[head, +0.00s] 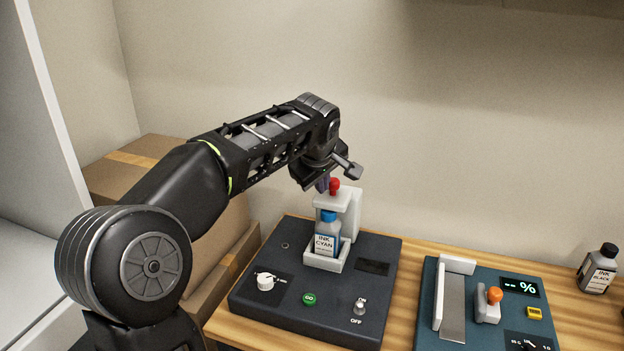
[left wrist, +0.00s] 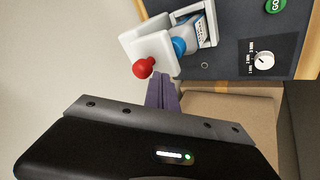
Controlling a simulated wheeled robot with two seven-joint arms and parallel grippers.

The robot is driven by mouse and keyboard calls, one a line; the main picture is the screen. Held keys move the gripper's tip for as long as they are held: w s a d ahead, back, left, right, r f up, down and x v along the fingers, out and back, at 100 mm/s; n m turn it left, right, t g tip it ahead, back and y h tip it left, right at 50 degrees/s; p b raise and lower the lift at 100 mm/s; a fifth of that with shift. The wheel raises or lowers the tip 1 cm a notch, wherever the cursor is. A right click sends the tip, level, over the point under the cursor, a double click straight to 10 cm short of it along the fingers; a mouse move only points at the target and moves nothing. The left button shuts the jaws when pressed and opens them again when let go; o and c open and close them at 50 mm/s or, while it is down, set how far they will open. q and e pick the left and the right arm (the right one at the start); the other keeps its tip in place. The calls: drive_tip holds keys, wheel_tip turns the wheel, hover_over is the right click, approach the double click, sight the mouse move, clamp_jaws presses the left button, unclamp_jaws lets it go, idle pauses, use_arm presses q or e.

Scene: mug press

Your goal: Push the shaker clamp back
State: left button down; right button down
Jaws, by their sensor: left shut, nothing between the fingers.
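The shaker (head: 290,328) is a dark box with a white clamp (head: 350,205) at its back. A red knob (head: 334,185) tops the clamp. The clamp's arm reaches over a cyan ink bottle (head: 325,240), which stands in a white holder (head: 325,263). My left gripper (head: 323,187) is shut and empty, just left of the red knob. In the left wrist view, its closed fingertips (left wrist: 163,82) are close to the white clamp (left wrist: 150,48) and the red knob (left wrist: 143,67). I cannot tell whether they touch. My right gripper is not in view.
The shaker has a white dial (head: 265,281), a green GO button (head: 309,299) and an ON/OFF switch (head: 359,307). A teal device (head: 430,290) with an orange knob (head: 494,294) stands to the right. A black ink bottle (head: 599,268) is at far right. Cardboard boxes (head: 125,180) lie left.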

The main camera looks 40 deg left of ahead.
use_arm(q)
drive_tip(key=shift+w, duration=0.35)
drive_tip(key=w+p, duration=0.1)
drive_tip(key=w, duration=0.1)
drive_tip(key=w+a+p, duration=0.2)
drive_tip(key=w, duration=0.1)
drive_tip(key=shift+w, duration=0.35)
drive_tip(key=shift+r, duration=0.1)
drive_tip(key=shift+s, duration=0.15)
